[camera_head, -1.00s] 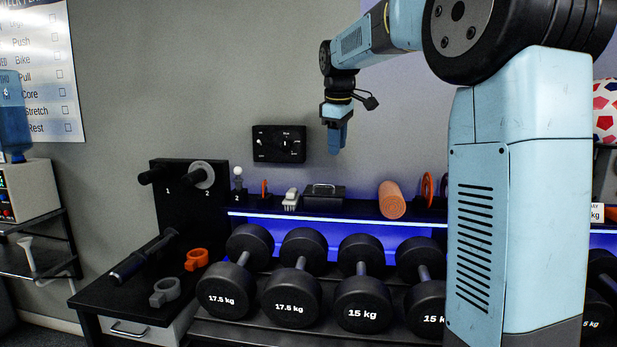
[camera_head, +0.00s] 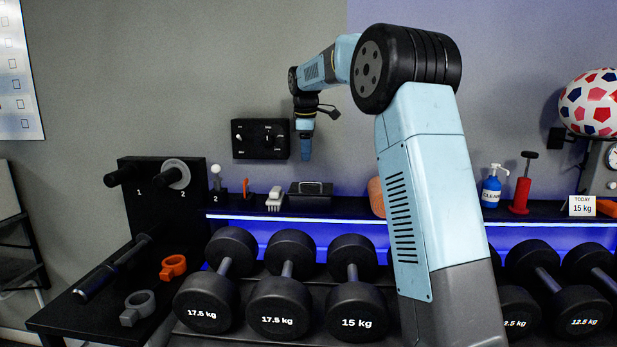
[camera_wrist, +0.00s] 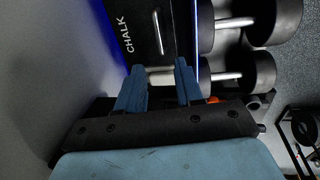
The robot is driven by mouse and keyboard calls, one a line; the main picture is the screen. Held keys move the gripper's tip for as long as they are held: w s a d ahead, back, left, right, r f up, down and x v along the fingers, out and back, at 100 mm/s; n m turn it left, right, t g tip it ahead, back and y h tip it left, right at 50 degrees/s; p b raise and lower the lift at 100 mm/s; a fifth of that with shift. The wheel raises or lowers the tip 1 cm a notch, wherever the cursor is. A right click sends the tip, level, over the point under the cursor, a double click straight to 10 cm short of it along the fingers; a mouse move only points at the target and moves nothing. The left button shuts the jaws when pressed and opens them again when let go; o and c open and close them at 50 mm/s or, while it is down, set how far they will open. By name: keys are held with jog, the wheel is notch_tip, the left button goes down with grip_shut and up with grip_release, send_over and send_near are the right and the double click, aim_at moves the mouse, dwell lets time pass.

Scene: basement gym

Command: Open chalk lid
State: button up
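The chalk box (camera_head: 310,196) is a dark, closed box with a thin handle on top, standing on the back shelf above the dumbbells. In the wrist view, its dark top with the word CHALK (camera_wrist: 130,38) lies beyond my fingers, and a thin silver bar (camera_wrist: 158,32) runs along it. My gripper (camera_head: 305,152) hangs fingers down above the box, in front of the wall panel, apart from the box. The wrist view shows its two blue fingers (camera_wrist: 160,68) spread with a gap between them and nothing held.
A white brush (camera_head: 275,199) stands just left of the box, and an orange foam roller (camera_head: 376,197) stands to its right, partly behind my arm. A black wall panel (camera_head: 260,139) is behind my gripper. Dumbbells (camera_head: 280,300) fill the rack below.

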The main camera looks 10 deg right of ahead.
send_over(308, 192)
notch_tip(308, 192, down, 9)
jog(key=shift+w+a+f, duration=0.1)
jog(key=shift+a, duration=0.05)
jog(key=shift+c, duration=0.2)
grip_shut()
dwell(1.3)
jog(key=shift+d, duration=0.25)
jog(key=shift+w, duration=0.1)
